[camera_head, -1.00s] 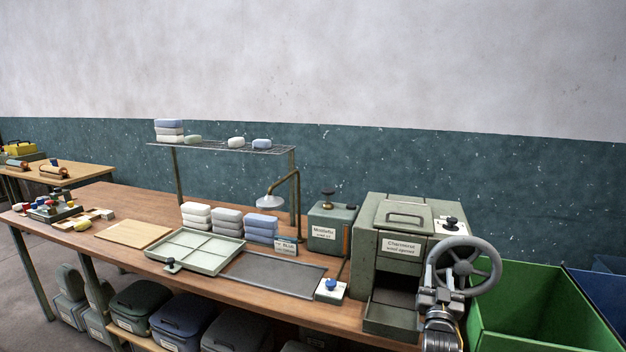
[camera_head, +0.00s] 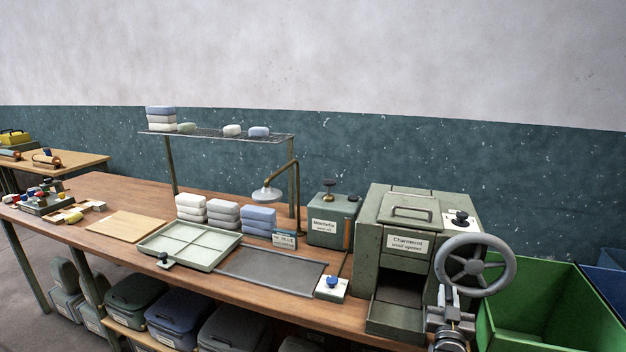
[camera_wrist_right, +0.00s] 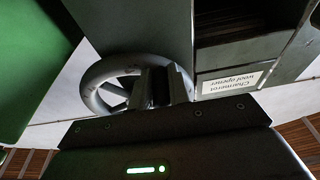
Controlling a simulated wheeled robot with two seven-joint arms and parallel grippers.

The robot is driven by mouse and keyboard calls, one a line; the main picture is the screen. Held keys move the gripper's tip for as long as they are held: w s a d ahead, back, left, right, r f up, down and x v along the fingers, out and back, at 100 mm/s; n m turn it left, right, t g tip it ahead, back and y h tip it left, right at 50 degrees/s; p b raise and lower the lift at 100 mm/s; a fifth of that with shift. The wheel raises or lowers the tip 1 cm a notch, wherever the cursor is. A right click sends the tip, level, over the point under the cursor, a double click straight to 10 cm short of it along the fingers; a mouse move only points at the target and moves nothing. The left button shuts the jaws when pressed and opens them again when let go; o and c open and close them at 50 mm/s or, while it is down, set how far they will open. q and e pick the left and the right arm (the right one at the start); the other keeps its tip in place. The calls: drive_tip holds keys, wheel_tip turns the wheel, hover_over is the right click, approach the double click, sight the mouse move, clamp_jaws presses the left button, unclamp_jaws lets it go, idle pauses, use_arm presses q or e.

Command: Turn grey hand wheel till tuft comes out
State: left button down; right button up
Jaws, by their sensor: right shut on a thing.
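The grey hand wheel (camera_head: 512,266) is on the right side of the green-grey wool opener (camera_head: 372,240), labelled "Charmerot wool opener". My right gripper (camera_head: 449,297) is shut on the lower left part of the wheel's rim. The wheel also shows in the right wrist view (camera_wrist_right: 92,82), where my right gripper's fingers (camera_wrist_right: 160,84) close over its rim. The opener's front opening (camera_head: 400,290) is dark, with a tray-like lip (camera_head: 393,320) below it. No tuft shows there. My left gripper is not in view.
A green bin (camera_head: 545,300) stands right of the opener, close to the wheel. A blue-knobbed white box (camera_head: 332,288), a dark mat (camera_head: 265,271) and a divided pale tray (camera_head: 188,262) are on the bench to the left. A wire shelf (camera_head: 215,135) stands behind.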

sight(440, 262)
drive_tip(key=shift+d+r, duration=0.2)
drive_tip(key=shift+r, duration=0.15)
drive_tip(key=shift+w+a+r+p, duration=0.1)
drive_tip(key=shift+a+r+p, duration=0.2)
drive_tip(key=shift+r, duration=0.2)
drive_tip(key=shift+w+a+r+p, duration=0.25)
drive_tip(key=shift+a+r+p, duration=0.6)
drive_tip(key=shift+r, duration=0.25)
drive_tip(key=shift+a+f, duration=0.1)
drive_tip(key=r+p, duration=0.1)
drive_tip(key=a+r+p, duration=0.1)
drive_tip(key=r, duration=0.1)
drive_tip(key=shift+w+r+p, duration=0.2)
drive_tip(key=shift+r+p, duration=0.1)
drive_tip(key=shift+p, duration=0.1)
drive_tip(key=shift+f, duration=0.15)
